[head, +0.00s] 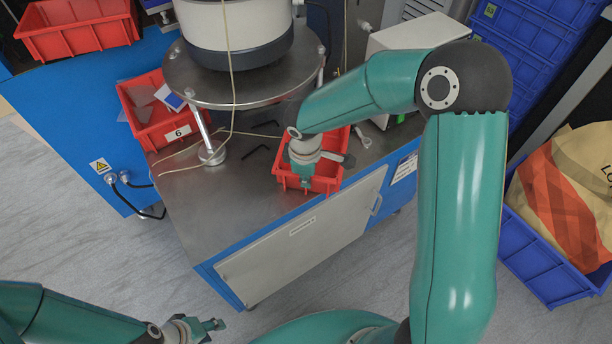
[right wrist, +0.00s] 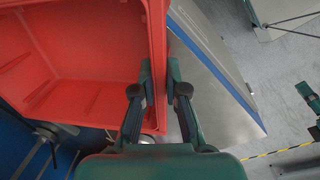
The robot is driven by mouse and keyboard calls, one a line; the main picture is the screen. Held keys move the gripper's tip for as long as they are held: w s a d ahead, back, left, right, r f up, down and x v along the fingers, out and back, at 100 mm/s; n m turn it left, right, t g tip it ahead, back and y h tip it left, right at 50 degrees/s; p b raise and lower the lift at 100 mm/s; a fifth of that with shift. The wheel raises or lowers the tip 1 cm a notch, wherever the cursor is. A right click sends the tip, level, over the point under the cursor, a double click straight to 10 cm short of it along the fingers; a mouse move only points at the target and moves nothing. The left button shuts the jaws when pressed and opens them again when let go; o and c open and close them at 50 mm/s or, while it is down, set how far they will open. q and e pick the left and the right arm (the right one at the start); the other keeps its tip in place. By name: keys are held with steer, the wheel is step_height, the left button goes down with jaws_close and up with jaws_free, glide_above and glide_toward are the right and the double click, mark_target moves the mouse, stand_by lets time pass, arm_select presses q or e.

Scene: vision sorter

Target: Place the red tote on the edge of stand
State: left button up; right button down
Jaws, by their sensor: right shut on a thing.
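The red tote (head: 331,180) is at the right front edge of the stand (head: 222,215), which has a grey metal top and blue sides. My right gripper (head: 306,176) reaches down over the tote from above and partly hides it. In the right wrist view my right gripper (right wrist: 160,88) is shut on the tote's wall, with a finger on each side. The empty inside of the tote (right wrist: 85,50) shows at the left there. Whether the tote's base rests on the metal is hidden. My left gripper (head: 212,326) is low in front of the stand, away from the tote, and its fingers are too small to judge.
Another red tote (head: 160,118), marked 6, stands at the stand's left back. A round machine (head: 238,30) on a metal disc fills the back. Black hex keys lie between. Blue crates (head: 540,35) are at the right; a blue bin (head: 535,250) stands on the floor.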

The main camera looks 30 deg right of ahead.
steer(key=c, duration=1.2)
jaws_free()
steer(key=shift+r, duration=0.1)
step_height(320, 180, up, 11)
steer(key=s, duration=0.1)
steer(key=s+a+f+m+g+y, duration=0.1)
steer(key=s+a+f+m+y, duration=0.2)
steer(key=f, duration=0.5)
steer(key=s+a+f+m, duration=0.1)
steer(key=s+a+f, duration=0.1)
steer(key=a+f, duration=0.45)
steer(key=s+a+f+m+y, duration=0.1)
steer(key=s+f+m, duration=0.7)
steer(key=s+f, duration=0.3)
step_height(320, 180, down, 3)
steer(key=shift+s+a+r+t+y+p, duration=0.1)
steer(key=shift+s+a+t+y+p, duration=0.05)
steer(key=shift+a+t+y+p, duration=0.2)
